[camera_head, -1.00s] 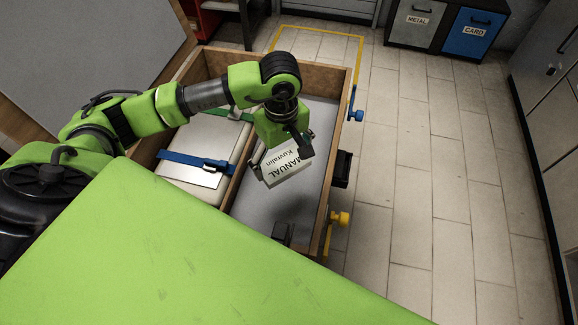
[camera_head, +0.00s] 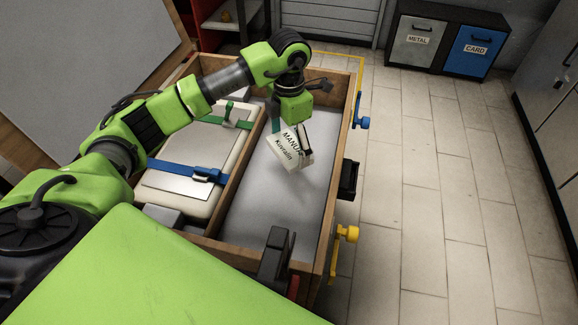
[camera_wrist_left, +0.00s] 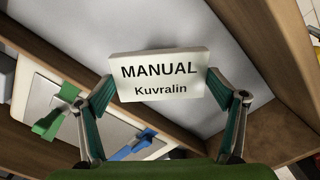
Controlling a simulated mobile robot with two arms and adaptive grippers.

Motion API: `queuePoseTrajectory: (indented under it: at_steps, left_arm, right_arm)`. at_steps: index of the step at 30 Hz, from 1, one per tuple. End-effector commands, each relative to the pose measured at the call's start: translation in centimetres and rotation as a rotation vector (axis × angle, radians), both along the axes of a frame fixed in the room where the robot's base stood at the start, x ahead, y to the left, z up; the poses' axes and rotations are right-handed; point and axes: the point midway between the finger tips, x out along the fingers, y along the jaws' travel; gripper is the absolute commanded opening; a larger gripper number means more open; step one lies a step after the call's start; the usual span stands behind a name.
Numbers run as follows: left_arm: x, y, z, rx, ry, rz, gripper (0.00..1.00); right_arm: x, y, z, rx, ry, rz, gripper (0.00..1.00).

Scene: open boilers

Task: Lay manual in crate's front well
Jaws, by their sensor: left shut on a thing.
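The manual (camera_head: 288,154) is a small white block with "MANUAL Kuvralin" printed on it. My left gripper (camera_head: 291,132) is shut on it and holds it tilted, over the grey-floored well of the wooden crate (camera_head: 230,243). In the left wrist view the manual (camera_wrist_left: 160,79) sits between the two green-lined fingers of the gripper (camera_wrist_left: 164,98), its print facing the camera. The well's grey floor (camera_head: 262,205) is bare around it, with a soft shadow below the manual. My right gripper is not in view.
Left of the crate's divider, a pale case (camera_head: 190,165) lies under a blue strap (camera_head: 185,170) and a green strap (camera_head: 230,118). A black clamp (camera_head: 276,255) stands at the near wall. Blue (camera_head: 361,122) and yellow (camera_head: 348,233) fittings stick out on the right side.

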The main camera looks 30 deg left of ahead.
Motion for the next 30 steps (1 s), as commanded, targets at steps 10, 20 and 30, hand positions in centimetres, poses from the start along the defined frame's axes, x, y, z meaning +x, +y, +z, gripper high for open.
queuePoseTrajectory:
  at_steps: [10,20,30]
  left_arm:
    - [0.0,0.0,-4.0,0.000,0.000,-0.002,0.63]
    - [0.0,0.0,-6.9,0.000,-0.002,-0.003,0.63]
    - [0.0,0.0,-7.1,0.000,-0.001,-0.003,0.99]
  right_arm:
    - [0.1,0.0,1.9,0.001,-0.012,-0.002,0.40]
    - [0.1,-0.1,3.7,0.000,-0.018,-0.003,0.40]
    - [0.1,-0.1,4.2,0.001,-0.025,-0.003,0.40]
